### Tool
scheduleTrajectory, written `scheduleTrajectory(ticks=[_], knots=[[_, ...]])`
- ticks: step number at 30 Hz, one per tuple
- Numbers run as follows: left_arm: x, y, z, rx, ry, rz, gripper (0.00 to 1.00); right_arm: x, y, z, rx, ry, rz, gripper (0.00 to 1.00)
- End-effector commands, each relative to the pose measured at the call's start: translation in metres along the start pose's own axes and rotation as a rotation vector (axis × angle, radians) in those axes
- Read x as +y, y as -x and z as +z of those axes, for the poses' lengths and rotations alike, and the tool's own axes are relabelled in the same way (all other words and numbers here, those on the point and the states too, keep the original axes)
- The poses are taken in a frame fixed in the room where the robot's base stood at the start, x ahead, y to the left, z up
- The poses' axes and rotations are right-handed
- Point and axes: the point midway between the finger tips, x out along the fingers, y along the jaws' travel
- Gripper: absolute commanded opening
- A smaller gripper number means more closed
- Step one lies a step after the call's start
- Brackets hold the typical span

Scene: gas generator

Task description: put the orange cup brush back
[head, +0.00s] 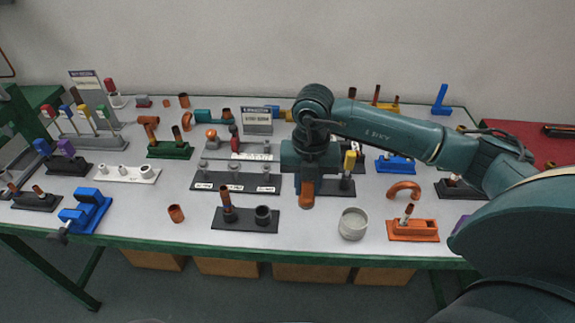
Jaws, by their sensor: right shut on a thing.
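My right gripper (306,178) reaches in from the right over the middle of the table and points down. Below its dark housing shows an orange-brown cylindrical piece (306,194), which looks like the orange cup brush. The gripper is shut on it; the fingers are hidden. The piece is right of a dark labelled stand (236,187) with several short pegs. I cannot tell which holder belongs to the brush. My left gripper is not in view.
A grey rack (92,137) with colour-capped brushes stands at the left. In front are a dark block with two pieces (230,220), a grey cup (353,223) and an orange tray (412,237). A yellow-topped piece (350,160) stands just right of my gripper. Bare tabletop shows at the front left.

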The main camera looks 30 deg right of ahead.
Motion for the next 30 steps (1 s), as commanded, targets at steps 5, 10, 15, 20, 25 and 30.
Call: scheduleTrajectory(ticks=[5, 10, 15, 20, 25, 30], knots=[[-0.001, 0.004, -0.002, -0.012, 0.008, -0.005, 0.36, -0.012, -0.002, 0.002, 0.000, -0.028, 0.000, 0.03], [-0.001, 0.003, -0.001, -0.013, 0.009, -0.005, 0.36, -0.012, -0.004, 0.002, -0.001, -0.029, 0.001, 0.03], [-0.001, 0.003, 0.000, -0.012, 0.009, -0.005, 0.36, -0.012, -0.004, 0.002, -0.001, -0.028, 0.001, 0.03], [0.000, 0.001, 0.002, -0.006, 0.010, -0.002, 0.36, -0.012, -0.009, 0.002, 0.000, -0.029, 0.001, 0.03], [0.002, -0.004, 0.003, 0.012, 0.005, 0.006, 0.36, -0.012, -0.023, 0.002, 0.000, -0.028, 0.000, 0.03], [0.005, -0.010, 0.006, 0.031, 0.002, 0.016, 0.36, -0.012, -0.040, 0.002, 0.001, -0.028, 0.000, 0.03]])
